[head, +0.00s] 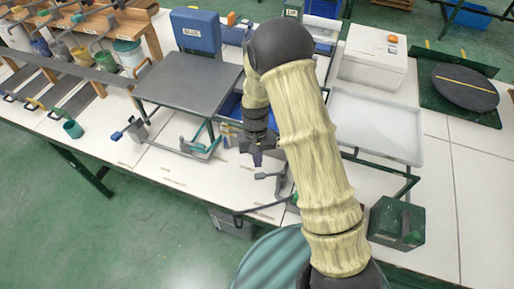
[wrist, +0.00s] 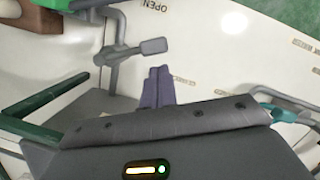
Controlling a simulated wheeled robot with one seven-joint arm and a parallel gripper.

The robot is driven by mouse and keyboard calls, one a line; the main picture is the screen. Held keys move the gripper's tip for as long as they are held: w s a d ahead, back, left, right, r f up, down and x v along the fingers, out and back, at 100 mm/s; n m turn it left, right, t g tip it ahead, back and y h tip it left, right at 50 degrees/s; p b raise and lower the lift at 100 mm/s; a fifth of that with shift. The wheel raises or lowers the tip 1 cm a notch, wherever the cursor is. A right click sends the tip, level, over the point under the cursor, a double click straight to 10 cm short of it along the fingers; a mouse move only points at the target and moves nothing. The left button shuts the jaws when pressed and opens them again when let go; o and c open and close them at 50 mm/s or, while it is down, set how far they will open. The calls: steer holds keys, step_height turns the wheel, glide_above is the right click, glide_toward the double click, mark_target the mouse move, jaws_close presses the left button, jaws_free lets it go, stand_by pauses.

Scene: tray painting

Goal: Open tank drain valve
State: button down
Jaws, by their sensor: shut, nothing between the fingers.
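A grey lever valve (head: 277,180) with a flat paddle handle stands at the front of the white bench, just below and right of my gripper (head: 257,160). In the wrist view the grey lever (wrist: 130,49) points sideways, near an upside-down "OPEN" label (wrist: 154,5) on the bench. My gripper (wrist: 158,87) has its two purple-grey fingers shut together and empty. The fingertips are beside the paddle, apart from it in the picture; their height difference is hard to tell. A blue tank (head: 231,107) is partly hidden behind my arm.
A teal-handled fitting (head: 200,150) stands left of my gripper, and its teal part shows at the right in the wrist view (wrist: 281,114). A dark grey plate (head: 188,82) on a green frame is behind it. A white tray (head: 375,125) and a green box (head: 396,222) are to the right.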

steer(key=shift+x, duration=1.15)
